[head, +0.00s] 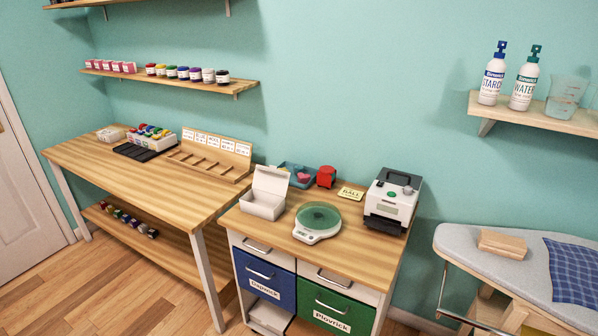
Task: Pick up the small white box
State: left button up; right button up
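An open white box (262,206) with its lid raised stands on the left part of the wooden cabinet top (345,248). A smaller whitish box-like item (111,134) lies at the far left end of the long wooden table (120,174). I cannot tell which of the two is the small white box of the task. Neither of my grippers shows in the head view.
Beside the open box are a scale with a green plate (318,218), a blue tray (298,175), a red item (326,176) and a white-and-black machine (390,203). An ironing board (490,258) stands at right. Wooden floor (100,290) shows at lower left.

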aim_at(268, 207)
jog(key=j, duration=0.3)
jog(key=i+j+z, duration=0.2)
jog(key=i+j, duration=0.45)
